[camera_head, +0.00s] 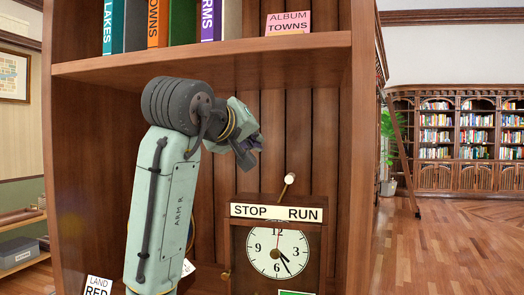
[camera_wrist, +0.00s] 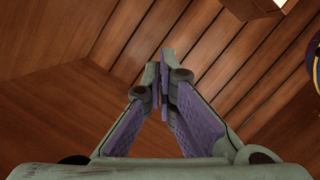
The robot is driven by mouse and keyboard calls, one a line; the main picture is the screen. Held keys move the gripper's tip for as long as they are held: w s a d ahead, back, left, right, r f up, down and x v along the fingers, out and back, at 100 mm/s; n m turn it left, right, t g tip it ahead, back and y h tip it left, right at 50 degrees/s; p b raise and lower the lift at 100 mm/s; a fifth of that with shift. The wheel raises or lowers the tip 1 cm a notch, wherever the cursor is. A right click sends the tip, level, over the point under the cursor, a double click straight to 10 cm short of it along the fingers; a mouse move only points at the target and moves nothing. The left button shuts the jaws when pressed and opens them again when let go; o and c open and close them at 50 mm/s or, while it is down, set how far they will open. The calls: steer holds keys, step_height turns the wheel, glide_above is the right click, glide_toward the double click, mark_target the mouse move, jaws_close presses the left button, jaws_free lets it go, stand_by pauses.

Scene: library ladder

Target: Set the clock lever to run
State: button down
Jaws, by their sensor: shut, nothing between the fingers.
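The brown wooden clock (camera_head: 277,248) stands in the shelf bay in the head view, with a white face and a STOP RUN label (camera_head: 277,212) above it. STOP is on the left and RUN on the right. The lever (camera_head: 290,179), a thin stick with a pale round knob, rises above the label and leans right, towards the RUN side. My gripper (camera_head: 247,155) is up and to the left of the knob, apart from it. In the wrist view my gripper (camera_wrist: 164,62) has its purple-padded fingers together and empty. The lever cannot be made out there.
A shelf board (camera_head: 215,57) with upright books and an ALBUM TOWNS card (camera_head: 288,23) lies above my arm. The bay's right side panel (camera_head: 355,150) stands right of the clock. A LAND RED card (camera_head: 97,286) is at lower left. The space around the knob looks clear.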

steer(key=shift+s+a, duration=0.2)
steer(key=shift+s, duration=0.15)
